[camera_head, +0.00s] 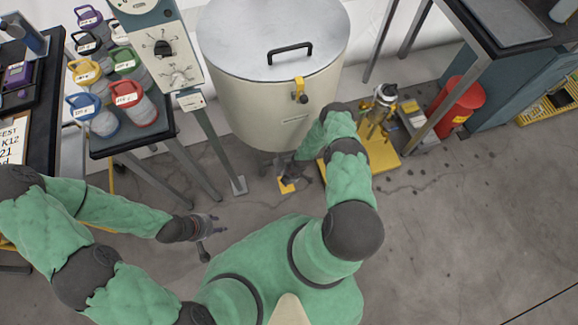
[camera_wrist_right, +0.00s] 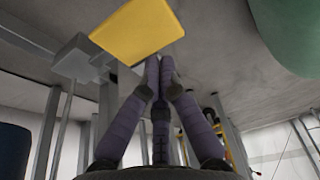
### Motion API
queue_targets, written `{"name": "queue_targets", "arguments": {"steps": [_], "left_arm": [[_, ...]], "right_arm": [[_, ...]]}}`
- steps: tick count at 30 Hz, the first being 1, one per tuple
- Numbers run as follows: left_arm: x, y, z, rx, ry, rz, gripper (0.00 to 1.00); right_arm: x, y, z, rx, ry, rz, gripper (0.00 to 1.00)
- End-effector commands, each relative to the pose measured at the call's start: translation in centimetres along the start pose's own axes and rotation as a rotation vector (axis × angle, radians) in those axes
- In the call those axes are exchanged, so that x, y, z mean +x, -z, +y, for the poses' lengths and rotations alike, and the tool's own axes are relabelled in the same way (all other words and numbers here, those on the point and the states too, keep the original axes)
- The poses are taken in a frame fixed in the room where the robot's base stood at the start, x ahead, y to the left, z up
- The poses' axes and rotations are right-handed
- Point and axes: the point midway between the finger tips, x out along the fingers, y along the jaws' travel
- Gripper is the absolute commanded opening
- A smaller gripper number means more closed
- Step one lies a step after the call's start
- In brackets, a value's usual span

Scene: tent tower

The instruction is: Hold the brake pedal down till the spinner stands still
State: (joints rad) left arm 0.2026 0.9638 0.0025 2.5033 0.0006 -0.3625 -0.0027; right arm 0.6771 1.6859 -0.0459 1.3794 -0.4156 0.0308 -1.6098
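The spinner is a big cream drum (camera_head: 262,108) with a flat grey lid (camera_head: 270,35) shut on top, at the top centre of the head view. Whether anything inside turns is hidden. The yellow brake pedal (camera_head: 288,187) is low at the drum's foot; in the right wrist view it is a yellow plate (camera_wrist_right: 138,28). My right gripper (camera_head: 296,176) reaches down to the pedal. In the right wrist view its fingers (camera_wrist_right: 155,64) are drawn together at the pedal's edge; I cannot tell whether they press it. My left gripper (camera_head: 212,234) is open and empty above the floor.
A control panel (camera_head: 160,55) on a post stands left of the drum. A side table (camera_head: 135,139) holds several coloured-lid jugs. Right of the drum are a yellow-based device (camera_head: 385,155) and a red canister (camera_head: 457,105). The floor (camera_head: 450,240) at lower right is clear.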

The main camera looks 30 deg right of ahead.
Motion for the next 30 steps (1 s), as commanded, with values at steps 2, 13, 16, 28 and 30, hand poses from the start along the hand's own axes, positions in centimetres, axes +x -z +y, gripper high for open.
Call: {"name": "queue_targets", "arguments": {"steps": [2, 13, 16, 28, 30], "left_arm": [[1.1, 0.0, -0.4, 0.0, 0.0, 0.0, 0.4], [2.6, 0.1, -0.9, 0.0, 0.0, 0.0, 0.4], [2.6, 0.1, -0.9, 0.0, 0.0, 0.0, 0.4], [1.9, 0.1, -0.7, 0.0, 0.0, 0.0, 0.4], [1.2, 0.1, -0.4, 0.0, 0.0, 0.0, 0.4]], "right_arm": [[1.2, -0.5, 0.1, 0.001, -0.001, -0.001, 0.0], [3.2, -1.1, 0.1, 0.001, -0.001, -0.001, 0.0], [3.2, -1.1, 0.1, 0.001, -0.001, -0.001, 0.0], [3.2, -1.3, -0.4, 0.001, -0.009, -0.001, 0.0], [3.2, -1.4, -1.1, -0.002, -0.017, -0.001, 0.0]]}}
